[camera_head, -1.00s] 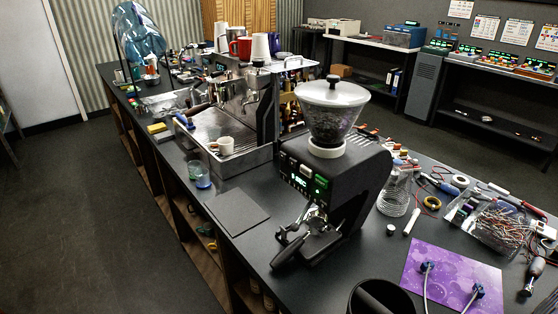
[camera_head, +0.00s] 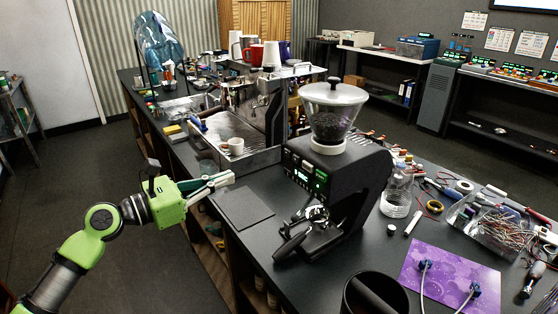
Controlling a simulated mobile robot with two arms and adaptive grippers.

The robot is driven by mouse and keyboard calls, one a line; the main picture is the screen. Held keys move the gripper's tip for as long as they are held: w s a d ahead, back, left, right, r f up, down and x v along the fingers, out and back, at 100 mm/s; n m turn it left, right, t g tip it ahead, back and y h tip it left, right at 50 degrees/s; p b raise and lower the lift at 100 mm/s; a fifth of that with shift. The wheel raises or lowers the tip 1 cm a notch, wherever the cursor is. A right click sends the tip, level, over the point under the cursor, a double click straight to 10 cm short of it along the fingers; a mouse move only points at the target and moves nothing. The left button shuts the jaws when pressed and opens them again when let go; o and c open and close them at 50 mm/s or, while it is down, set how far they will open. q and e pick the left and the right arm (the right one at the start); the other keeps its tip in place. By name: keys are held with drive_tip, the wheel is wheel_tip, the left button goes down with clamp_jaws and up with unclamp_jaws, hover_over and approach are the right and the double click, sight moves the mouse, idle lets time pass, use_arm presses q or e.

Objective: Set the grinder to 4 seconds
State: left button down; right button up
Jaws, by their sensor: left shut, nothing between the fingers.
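The black grinder (camera_head: 345,190) stands on the dark counter, with a clear bean hopper (camera_head: 334,118) on top. Its front panel (camera_head: 305,173) has small buttons and a green-lit display too small to read. A portafilter (camera_head: 305,228) sits in its fork below the panel. My left gripper (camera_head: 230,179) is shut and empty, to the left of the grinder panel and apart from it, above the counter edge. My right gripper does not show.
A black mat (camera_head: 243,207) lies in front of the grinder. The espresso machine (camera_head: 255,125) with a white cup (camera_head: 236,146) stands behind my gripper. A black bin (camera_head: 357,301), a purple mat (camera_head: 450,272) and a clear jar (camera_head: 396,197) stand or lie nearby.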

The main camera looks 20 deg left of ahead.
use_arm(q)
drive_tip(key=shift+s+d+r+h, duration=0.15)
drive_tip(key=shift+s+d+r, duration=0.15)
drive_tip(key=shift+r, duration=0.2)
drive_tip(key=shift+s+d+r+h, duration=0.15)
drive_tip(key=shift+d+r, duration=0.1)
drive_tip(key=shift+r, duration=0.25)
drive_tip(key=p, duration=0.5)
approach(286, 153)
drive_tip(key=x, duration=0.6)
drive_tip(key=shift+r, duration=0.15)
drive_tip(key=shift+w+d, duration=0.35)
drive_tip(key=shift+w, duration=0.05)
